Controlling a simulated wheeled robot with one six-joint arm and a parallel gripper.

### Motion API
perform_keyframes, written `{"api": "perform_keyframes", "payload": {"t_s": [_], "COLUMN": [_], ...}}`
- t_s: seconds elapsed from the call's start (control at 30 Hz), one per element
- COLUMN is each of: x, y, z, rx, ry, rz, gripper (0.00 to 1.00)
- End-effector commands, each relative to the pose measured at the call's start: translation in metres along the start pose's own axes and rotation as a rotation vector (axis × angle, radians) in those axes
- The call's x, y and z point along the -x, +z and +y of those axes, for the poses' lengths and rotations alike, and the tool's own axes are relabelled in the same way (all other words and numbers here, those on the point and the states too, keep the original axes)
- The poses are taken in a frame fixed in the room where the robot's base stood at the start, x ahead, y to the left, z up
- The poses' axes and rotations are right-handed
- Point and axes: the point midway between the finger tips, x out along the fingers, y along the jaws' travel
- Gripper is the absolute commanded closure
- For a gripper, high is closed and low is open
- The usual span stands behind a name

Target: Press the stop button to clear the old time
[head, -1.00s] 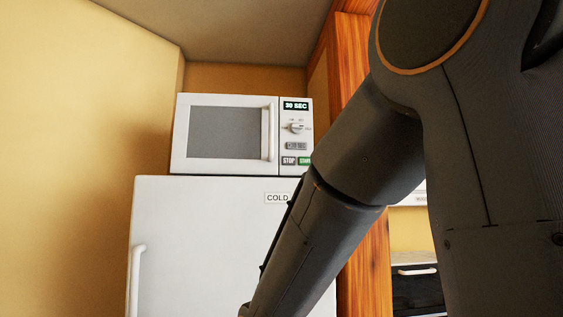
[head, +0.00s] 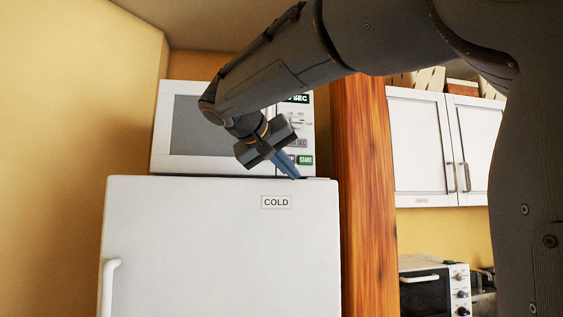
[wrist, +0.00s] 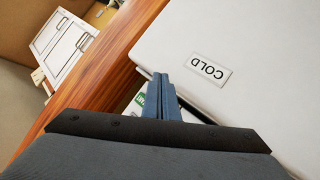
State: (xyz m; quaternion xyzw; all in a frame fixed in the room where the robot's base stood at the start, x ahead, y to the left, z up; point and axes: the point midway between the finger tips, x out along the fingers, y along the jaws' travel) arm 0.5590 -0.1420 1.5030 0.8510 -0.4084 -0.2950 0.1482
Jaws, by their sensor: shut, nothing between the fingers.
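The white microwave (head: 165,165) stands on top of the white fridge (head: 200,230) in the head view, its door shut. My arm crosses in front of it and hides part of its door and control panel. On the panel, the display (head: 299,99) is partly covered and shows "SEC". The green START button (head: 306,160) shows; the stop button is mostly hidden behind my gripper. My gripper (head: 297,177) is shut and empty, its blue fingertips low in front of the panel, near the fridge's top edge. In the wrist view the blue fingers (wrist: 162,82) lie together, beside a green START label (wrist: 140,99).
A wooden panel (head: 362,200) stands close on the right of the fridge and microwave. A COLD label (head: 276,202) is on the fridge front. White cupboards (head: 425,150) and a toaster oven (head: 425,285) are farther right. A yellow wall is at the left.

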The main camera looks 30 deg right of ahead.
Motion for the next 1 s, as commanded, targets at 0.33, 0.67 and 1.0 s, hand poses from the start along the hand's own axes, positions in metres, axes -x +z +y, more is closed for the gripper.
{"api": "perform_keyframes", "payload": {"t_s": [0.33, 0.67, 1.0], "x": [0.029, 0.028, 0.004], "y": [-0.035, -0.036, -0.057], "z": [0.04, 0.037, 0.026], "rx": [-0.093, -0.089, -0.088], "ry": [0.066, 0.063, 0.067], "rz": [0.07, 0.07, 0.065], "gripper": [1.0, 1.0, 1.0]}}
